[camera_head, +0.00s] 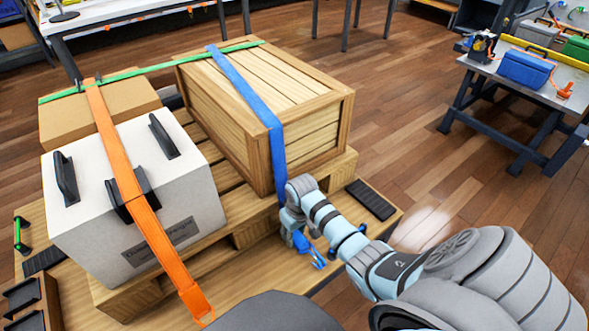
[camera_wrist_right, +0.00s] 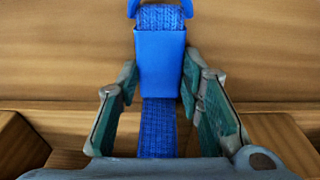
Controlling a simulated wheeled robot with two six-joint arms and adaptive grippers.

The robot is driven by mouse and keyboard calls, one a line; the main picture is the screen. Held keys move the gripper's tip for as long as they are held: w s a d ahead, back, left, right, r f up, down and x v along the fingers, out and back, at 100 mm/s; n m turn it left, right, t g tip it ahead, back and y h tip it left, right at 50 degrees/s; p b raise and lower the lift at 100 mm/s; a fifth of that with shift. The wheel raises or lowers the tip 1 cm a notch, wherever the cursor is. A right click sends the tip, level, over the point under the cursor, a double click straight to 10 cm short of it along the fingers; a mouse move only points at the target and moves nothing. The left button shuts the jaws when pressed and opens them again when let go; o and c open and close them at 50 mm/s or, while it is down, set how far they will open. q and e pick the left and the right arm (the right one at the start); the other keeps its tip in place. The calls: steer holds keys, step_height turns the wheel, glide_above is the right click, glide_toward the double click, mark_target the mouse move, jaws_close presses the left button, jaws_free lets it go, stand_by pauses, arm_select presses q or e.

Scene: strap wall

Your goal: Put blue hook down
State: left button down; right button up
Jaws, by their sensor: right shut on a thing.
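The blue hook (camera_head: 312,255) shows just below my right gripper (camera_head: 290,215) in the head view, low in front of the wooden crate (camera_head: 300,155). The blue strap (camera_head: 245,88) runs over the crate's top and down its front side to the gripper. In the right wrist view, my right gripper (camera_wrist_right: 163,78) is shut on the hook's blue fitting (camera_wrist_right: 160,62), with a finger on each side. The blue hook's curved part (camera_wrist_right: 160,10) is cut off by the top edge there. My left gripper is out of view.
The crate, a white case (camera_head: 130,215) and a cardboard box (camera_head: 75,115) stand on a wooden pallet (camera_head: 235,235). An orange strap (camera_head: 130,185) crosses the case, and a green strap (camera_head: 150,68) crosses behind. A side table (camera_head: 490,70) holds a blue toolbox (camera_head: 525,68). Floor between is clear.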

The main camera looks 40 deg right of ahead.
mark_target(297, 238)
steer(key=o, duration=0.8)
steer(key=shift+f, duration=0.1)
step_height(297, 238, up, 12)
steer(key=s+p, duration=0.1)
steer(key=p, duration=0.5)
steer(key=shift+s, duration=0.2)
